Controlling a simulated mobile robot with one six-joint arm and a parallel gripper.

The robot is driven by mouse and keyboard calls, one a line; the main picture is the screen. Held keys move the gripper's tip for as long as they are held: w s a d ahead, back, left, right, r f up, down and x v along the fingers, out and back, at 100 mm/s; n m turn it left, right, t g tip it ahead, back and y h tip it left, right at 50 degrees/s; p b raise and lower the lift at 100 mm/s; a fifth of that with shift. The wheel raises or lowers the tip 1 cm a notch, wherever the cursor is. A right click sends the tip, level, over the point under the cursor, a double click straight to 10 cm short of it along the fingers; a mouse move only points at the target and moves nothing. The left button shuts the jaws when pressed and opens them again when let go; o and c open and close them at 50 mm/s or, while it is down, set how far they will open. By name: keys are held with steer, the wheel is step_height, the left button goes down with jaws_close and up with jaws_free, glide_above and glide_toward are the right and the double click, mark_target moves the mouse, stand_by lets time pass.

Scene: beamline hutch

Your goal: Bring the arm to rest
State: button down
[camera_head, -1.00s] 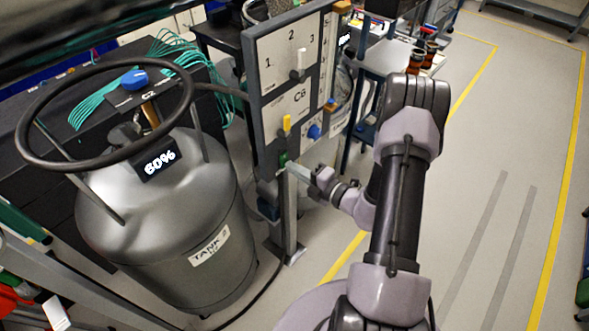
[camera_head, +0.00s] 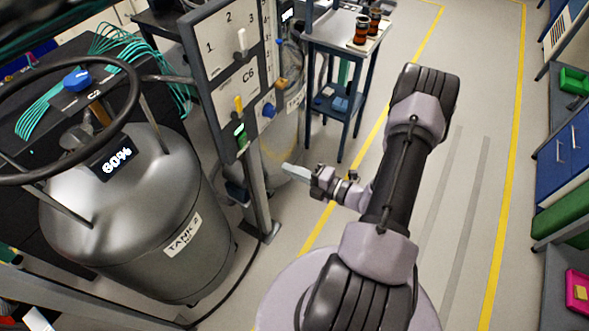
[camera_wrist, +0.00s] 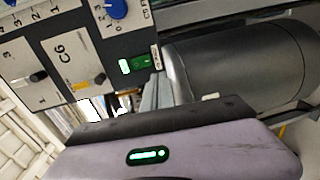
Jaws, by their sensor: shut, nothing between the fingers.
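My arm is folded in the middle of the head view. My gripper (camera_head: 296,172) points left, toward the post of the control panel (camera_head: 225,85), and stands apart from it. Its fingers are together with nothing between them. In the wrist view, the panel labelled C6 (camera_wrist: 66,50) shows at upper left, with a lit green switch (camera_wrist: 142,62) at its edge.
A grey tank (camera_head: 140,215) marked 60% stands at left with a black ring (camera_head: 128,75) on top. A small blue-framed table (camera_head: 345,45) with brown bottles stands behind. Shelves with coloured bins (camera_head: 565,215) line the right. The floor between yellow lines is clear.

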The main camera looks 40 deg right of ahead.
steer(key=shift+s+d+f, duration=0.1)
steer(key=shift+s, duration=0.3)
steer(key=a+r+n+g+y+b, duration=0.1)
steer(key=a+r+n+g+y, duration=0.7)
steer(key=a+r+n, duration=0.9)
steer(key=s+a+r+n+h, duration=0.1)
steer(key=s+r+n+h, duration=0.2)
steer(key=n, duration=0.6)
steer(key=s+a+r+n+g+h+b, duration=0.1)
steer(key=s+n+h, duration=0.4)
steer(key=n, duration=0.5)
steer(key=s+a+r+n+h, duration=0.3)
steer(key=s+r+n+h, duration=0.1)
steer(key=n, duration=0.5)
steer(key=shift+s+r+n+g, duration=0.3)
steer(key=shift+s+r, duration=0.05)
steer(key=shift+r, duration=0.4)
